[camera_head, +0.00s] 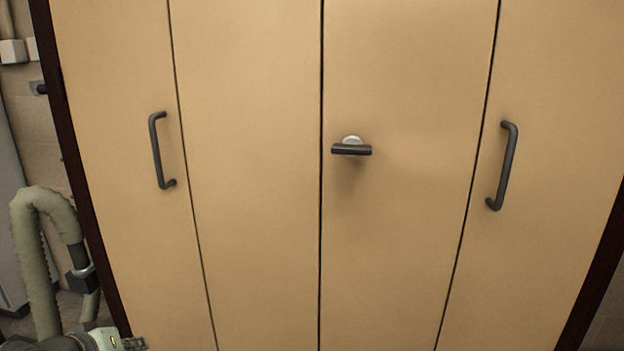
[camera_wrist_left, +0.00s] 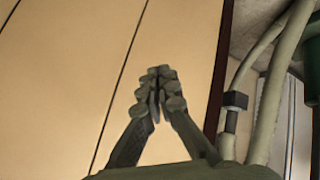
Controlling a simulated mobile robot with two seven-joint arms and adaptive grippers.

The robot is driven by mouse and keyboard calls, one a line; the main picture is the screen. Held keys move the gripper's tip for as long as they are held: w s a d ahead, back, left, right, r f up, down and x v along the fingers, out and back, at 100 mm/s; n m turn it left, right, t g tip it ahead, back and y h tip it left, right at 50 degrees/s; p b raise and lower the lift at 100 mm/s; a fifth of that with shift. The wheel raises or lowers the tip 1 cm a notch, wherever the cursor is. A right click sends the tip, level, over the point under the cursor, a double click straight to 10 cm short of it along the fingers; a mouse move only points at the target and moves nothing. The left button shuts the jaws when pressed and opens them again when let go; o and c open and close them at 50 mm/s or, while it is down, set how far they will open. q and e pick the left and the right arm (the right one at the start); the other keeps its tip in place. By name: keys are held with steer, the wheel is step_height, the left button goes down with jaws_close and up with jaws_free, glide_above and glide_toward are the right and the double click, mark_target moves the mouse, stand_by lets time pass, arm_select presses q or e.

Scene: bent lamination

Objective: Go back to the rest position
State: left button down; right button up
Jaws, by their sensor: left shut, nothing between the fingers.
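My left gripper (camera_wrist_left: 157,92) is shut and empty in the left wrist view, its fingertips together in front of the tan door panels. In the head view only a small part of my left gripper (camera_head: 134,343) shows at the bottom left corner, apart from the doors. The cabinet (camera_head: 255,250) fills most of the head view, with tan folding panels that look closed. My right gripper is in neither view.
Dark bar handles stand on the left panel (camera_head: 158,150) and the right panel (camera_head: 505,165). A dark lever handle (camera_head: 351,149) sits near the middle seam. The cabinet has a dark frame edge (camera_head: 84,180). A tiled wall (camera_head: 38,125) lies behind at left.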

arm_select(q)
steer(key=s+d+f+m+g+y, duration=0.1)
steer(key=s+d+f+m+g, duration=0.1)
steer(key=s+f, duration=0.8)
steer(key=s+d+f+m+g, duration=0.3)
steer(key=s+f+m+g, duration=0.1)
steer(key=s+f, duration=0.7)
step_height(320, 180, down, 4)
steer(key=shift+s+d+r+m+y, duration=0.1)
steer(key=shift+s+d+m+y, duration=0.2)
steer(key=shift+m, duration=0.6)
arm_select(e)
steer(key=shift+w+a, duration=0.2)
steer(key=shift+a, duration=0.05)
arm_select(q)
steer(key=shift+w, duration=0.1)
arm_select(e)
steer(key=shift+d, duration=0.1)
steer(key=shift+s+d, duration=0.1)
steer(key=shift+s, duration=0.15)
